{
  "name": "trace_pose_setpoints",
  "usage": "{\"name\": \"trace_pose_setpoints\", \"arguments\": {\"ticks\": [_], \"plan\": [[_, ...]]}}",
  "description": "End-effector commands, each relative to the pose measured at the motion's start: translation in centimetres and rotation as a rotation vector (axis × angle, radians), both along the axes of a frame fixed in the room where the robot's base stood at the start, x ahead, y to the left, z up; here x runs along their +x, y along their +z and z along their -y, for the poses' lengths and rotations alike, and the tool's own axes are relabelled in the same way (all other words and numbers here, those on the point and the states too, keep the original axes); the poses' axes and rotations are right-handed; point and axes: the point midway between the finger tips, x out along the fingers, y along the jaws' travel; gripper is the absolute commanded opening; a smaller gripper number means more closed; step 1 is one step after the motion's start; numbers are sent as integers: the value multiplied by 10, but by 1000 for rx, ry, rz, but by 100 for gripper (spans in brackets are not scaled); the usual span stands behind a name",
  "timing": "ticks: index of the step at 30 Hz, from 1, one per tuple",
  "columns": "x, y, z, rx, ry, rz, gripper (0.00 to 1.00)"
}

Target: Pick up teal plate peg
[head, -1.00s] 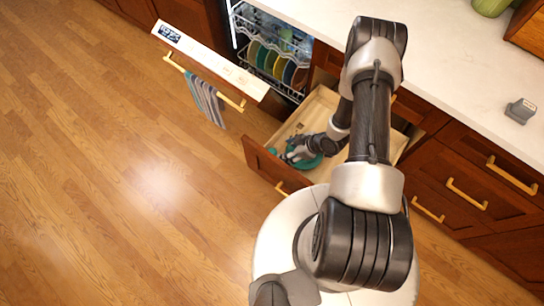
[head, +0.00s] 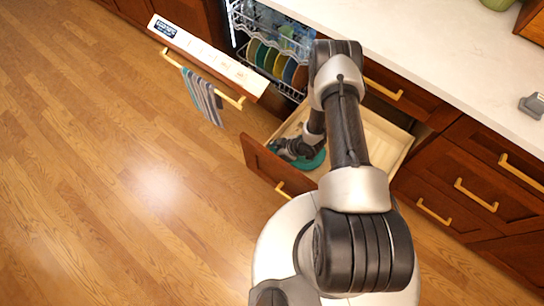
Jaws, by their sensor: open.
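A teal plate (head: 312,161) lies in the open wooden drawer (head: 384,138), partly covered by my arm and gripper. The peg itself is too small or too hidden to make out; small pegs cannot be told apart at the drawer's left part. My gripper (head: 279,150) is inside the drawer near its left front corner, beside and over the left edge of the teal plate. Its jaws are open, and I see nothing held between them.
The dishwasher door (head: 208,60) stands open at the left with a striped towel (head: 203,97) on its handle. Its rack holds several colored plates (head: 273,61). A white counter (head: 437,60) runs behind the drawer. Closed drawers stand at right; the floor (head: 90,170) is clear.

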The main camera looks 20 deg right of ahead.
Motion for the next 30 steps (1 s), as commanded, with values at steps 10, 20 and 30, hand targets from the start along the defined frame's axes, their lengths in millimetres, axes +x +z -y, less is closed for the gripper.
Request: {"name": "trace_pose_setpoints", "arguments": {"ticks": [10,20,30], "plan": [[0,2,1,-1,-1,1,38],[0,2,1,-1,-1,1,16],[0,3,1,0,-1,1,10]]}}
